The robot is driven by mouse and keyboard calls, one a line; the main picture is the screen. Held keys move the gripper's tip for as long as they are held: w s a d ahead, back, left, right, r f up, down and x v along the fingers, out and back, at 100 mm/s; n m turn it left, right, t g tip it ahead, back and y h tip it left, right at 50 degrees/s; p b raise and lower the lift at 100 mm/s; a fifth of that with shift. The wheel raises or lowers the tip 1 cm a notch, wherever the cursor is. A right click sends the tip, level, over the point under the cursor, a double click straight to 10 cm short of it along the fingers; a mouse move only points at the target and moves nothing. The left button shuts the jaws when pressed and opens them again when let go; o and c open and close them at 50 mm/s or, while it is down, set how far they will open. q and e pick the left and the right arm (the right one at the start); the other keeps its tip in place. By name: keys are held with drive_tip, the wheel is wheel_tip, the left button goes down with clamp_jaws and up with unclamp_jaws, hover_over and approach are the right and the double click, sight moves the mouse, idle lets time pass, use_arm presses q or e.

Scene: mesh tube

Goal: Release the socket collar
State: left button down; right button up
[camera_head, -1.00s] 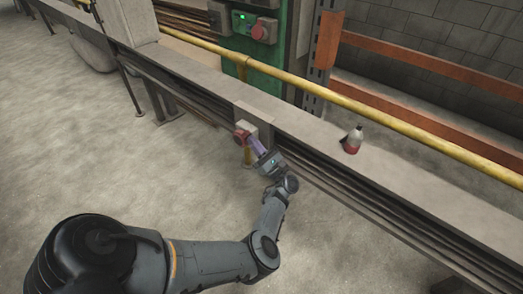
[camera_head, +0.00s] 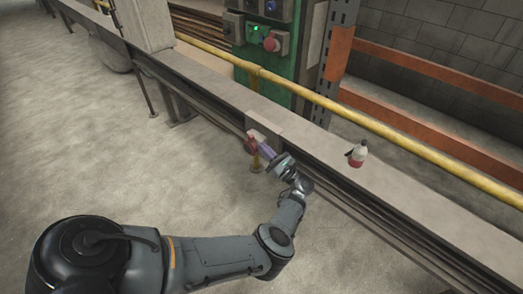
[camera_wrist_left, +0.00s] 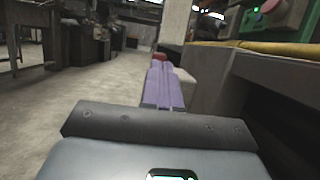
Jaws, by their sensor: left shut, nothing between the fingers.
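A small red part (camera_head: 251,144), which looks like the socket collar, sits at a pale box (camera_head: 257,134) on the near side of the long beam. My left gripper (camera_head: 265,152) has purple fingers, shut with nothing between them. Their tips are close to the red part; I cannot tell whether they touch it. In the left wrist view the purple fingers (camera_wrist_left: 159,88) point forward, with the red part (camera_wrist_left: 159,56) just past their tips and a pale block to their right. The fingers hide part of the red part. My right gripper is in neither view.
The long grey beam (camera_head: 225,92) runs across the view. A yellow rail (camera_head: 400,142) runs behind it. A red and white bottle (camera_head: 357,154) stands on the beam to the right. A green cabinet with a red button (camera_head: 270,44) stands behind. The floor in front is clear.

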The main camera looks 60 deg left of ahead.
use_arm(q)
drive_tip(key=d+r+v, duration=0.1)
drive_tip(key=r+v, duration=0.1)
drive_tip(key=v, duration=0.9)
drive_tip(key=shift+d, duration=0.2)
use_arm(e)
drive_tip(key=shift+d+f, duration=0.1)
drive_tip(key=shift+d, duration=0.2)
use_arm(q)
drive_tip(key=shift+w+a+r, duration=0.1)
drive_tip(key=shift+a, duration=0.05)
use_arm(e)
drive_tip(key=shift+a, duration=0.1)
